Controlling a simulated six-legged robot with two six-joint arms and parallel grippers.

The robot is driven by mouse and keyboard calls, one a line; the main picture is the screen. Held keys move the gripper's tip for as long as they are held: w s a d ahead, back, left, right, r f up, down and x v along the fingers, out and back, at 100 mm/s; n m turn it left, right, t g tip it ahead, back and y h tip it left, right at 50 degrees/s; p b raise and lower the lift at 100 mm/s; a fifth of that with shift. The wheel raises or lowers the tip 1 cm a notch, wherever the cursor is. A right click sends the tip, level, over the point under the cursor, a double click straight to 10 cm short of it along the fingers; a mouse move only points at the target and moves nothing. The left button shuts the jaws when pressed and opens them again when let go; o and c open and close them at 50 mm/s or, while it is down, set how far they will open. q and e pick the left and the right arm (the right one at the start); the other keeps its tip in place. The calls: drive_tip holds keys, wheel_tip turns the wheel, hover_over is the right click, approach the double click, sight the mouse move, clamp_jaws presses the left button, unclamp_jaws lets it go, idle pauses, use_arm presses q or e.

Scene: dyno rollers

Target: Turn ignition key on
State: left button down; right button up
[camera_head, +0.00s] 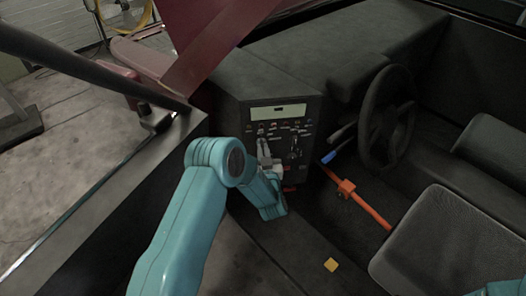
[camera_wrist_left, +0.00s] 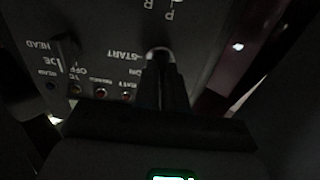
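The control panel (camera_head: 280,145) is a black box with a pale display, switches and lamps, left of the steering wheel. My left gripper (camera_head: 264,150) is at the front of this panel. In the left wrist view the ignition switch (camera_wrist_left: 160,51) shows as a light curved rim beside the START label. My left gripper's dark fingers (camera_wrist_left: 163,78) are close together right at this switch and appear shut on the key. The key itself is mostly hidden between the fingers, and its turn angle cannot be read. My right gripper is out of view.
The steering wheel (camera_head: 387,117) and a black seat (camera_head: 440,245) are to the right. An orange bar (camera_head: 362,203) crosses the floor area right of the panel. A dark red beam (camera_head: 215,45) hangs above left. A dark rail (camera_head: 90,75) runs along the left.

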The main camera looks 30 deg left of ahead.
use_arm(q)
drive_tip(key=shift+m+b, duration=3.25)
drive_tip(key=shift+m, duration=1.05)
drive_tip(key=c, duration=1.2)
unclamp_jaws()
